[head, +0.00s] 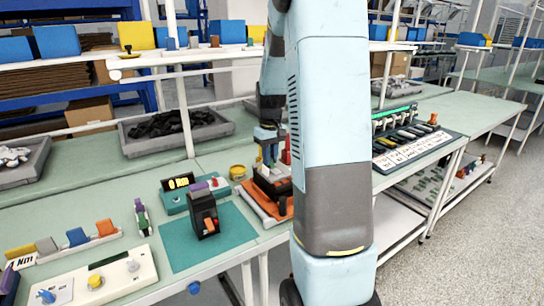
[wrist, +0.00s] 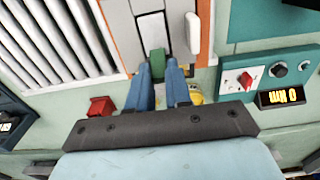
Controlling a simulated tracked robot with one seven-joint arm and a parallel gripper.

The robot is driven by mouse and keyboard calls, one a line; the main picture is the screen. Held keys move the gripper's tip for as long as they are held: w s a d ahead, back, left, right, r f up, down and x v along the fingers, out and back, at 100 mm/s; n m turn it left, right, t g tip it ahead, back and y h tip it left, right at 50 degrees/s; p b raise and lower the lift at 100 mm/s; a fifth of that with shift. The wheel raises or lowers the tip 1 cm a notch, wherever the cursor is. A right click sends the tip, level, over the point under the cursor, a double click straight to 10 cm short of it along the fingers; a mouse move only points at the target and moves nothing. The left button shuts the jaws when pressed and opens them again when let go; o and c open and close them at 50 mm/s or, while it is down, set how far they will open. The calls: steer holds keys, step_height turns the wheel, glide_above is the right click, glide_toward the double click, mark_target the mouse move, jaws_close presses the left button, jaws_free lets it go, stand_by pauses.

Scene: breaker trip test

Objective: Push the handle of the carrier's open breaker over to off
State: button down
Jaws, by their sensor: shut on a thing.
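The carrier (head: 264,208) is an orange-edged tray on the green bench, partly hidden behind my arm in the head view. Its orange edge also shows in the wrist view (wrist: 122,40). A grey breaker (wrist: 149,28) sits in it, with a green handle (wrist: 158,63) at its near end. My gripper (wrist: 159,70) has two blue fingers closed on either side of this green part. In the head view my gripper (head: 268,155) points down over the carrier. The handle's exact tilt cannot be told.
A teal unit with a display (head: 180,185) stands left of the carrier; its red switch (wrist: 245,80) shows in the wrist view. A black breaker with an orange handle (head: 204,213) stands on a teal mat (head: 230,228). A red block (wrist: 102,106) is close to my fingers.

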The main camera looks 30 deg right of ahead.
mark_target(272, 165)
steer(key=shift+s+r+t, duration=0.2)
steer(key=shift+s+t, duration=0.65)
steer(key=shift+t, duration=0.65)
steer(key=shift+s+t, duration=0.65)
steer(key=shift+t, duration=0.55)
steer(key=shift+s+t, duration=0.1)
steer(key=shift+t, duration=0.2)
steer(key=c, duration=1)
jaws_free()
steer(key=shift+c, duration=0.2)
steer(key=v, duration=1.3)
steer(key=shift+s+r, duration=0.15)
steer(key=shift+r, duration=0.15)
